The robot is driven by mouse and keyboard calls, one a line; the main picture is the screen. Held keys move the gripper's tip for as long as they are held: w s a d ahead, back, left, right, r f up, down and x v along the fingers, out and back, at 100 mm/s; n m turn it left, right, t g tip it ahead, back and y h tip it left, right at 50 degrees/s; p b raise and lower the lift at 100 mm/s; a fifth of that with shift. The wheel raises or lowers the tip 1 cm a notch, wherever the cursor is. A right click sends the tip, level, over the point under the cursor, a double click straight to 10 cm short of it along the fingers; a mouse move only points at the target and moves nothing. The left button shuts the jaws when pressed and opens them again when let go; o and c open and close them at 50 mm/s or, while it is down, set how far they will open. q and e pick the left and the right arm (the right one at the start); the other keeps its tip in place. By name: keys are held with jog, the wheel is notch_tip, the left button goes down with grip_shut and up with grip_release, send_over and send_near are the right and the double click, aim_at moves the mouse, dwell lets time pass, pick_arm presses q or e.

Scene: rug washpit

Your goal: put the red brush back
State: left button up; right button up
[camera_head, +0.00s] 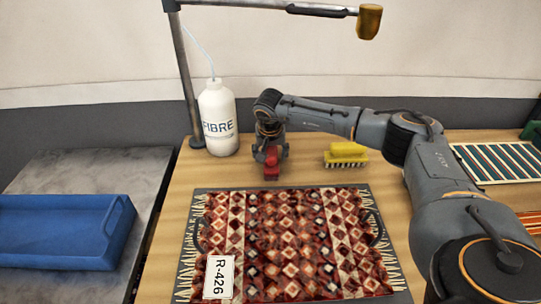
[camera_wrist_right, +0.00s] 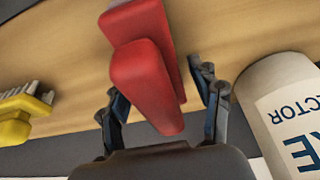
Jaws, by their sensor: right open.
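The red brush (camera_head: 271,171) stands on the wooden table, just behind the patterned rug's far edge. My right gripper (camera_head: 270,150) is directly over it, pointing down. In the right wrist view, the brush's red handle (camera_wrist_right: 146,85) lies between the two spread fingers of the gripper (camera_wrist_right: 160,92), with a visible gap on the right side. The gripper is open and not closed on the brush. The brush's bristles are hidden. My left gripper is out of view.
A white FIBRE bottle (camera_head: 218,120) stands close left of the gripper. A yellow brush (camera_head: 345,155) lies to the right. The rug (camera_head: 290,240) with tag R-426 (camera_head: 219,277) fills the front. A blue tray (camera_head: 60,230) sits left; a striped rug (camera_head: 500,160) lies right.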

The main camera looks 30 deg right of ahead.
jog(key=b+v, duration=0.1)
jog(key=v, duration=1)
jog(key=shift+s+r+b, duration=0.15)
jog(key=shift+r+b, duration=0.2)
jog(key=shift+r, duration=0.05)
